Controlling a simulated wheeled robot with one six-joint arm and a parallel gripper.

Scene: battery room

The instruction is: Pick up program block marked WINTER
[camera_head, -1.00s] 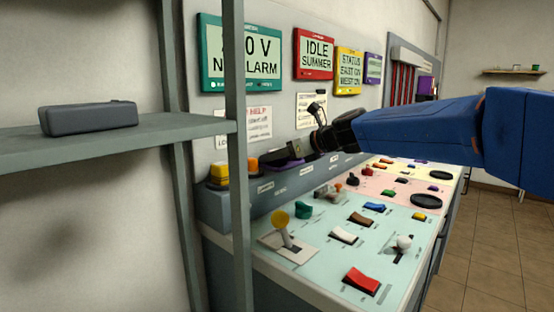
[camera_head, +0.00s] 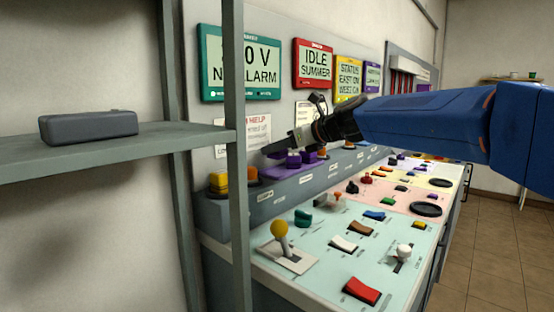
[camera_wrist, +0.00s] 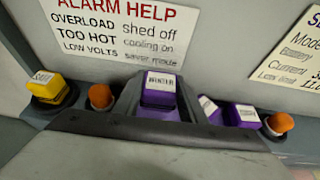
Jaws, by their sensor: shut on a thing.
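The program block marked WINTER (camera_wrist: 160,92) is purple with a white label and stands at the middle of the wrist view. My gripper (camera_wrist: 160,103) has its dark jaws on both sides of it and is shut on it. In the head view my gripper (camera_head: 282,144) is over the row of blocks along the console's back ledge, with purple showing just below its jaws. I cannot tell whether the WINTER block is clear of the ledge. Two more purple blocks, one tilted (camera_wrist: 209,108) and one with a white label (camera_wrist: 243,115), are to its right.
A yellow block (camera_wrist: 48,88) and orange knobs (camera_wrist: 101,96) (camera_wrist: 280,123) stand along the ledge. The console top (camera_head: 315,225) carries levers and switches. A grey shelf unit (camera_head: 237,200) stands at the left front, with a dark box (camera_head: 88,120) on it.

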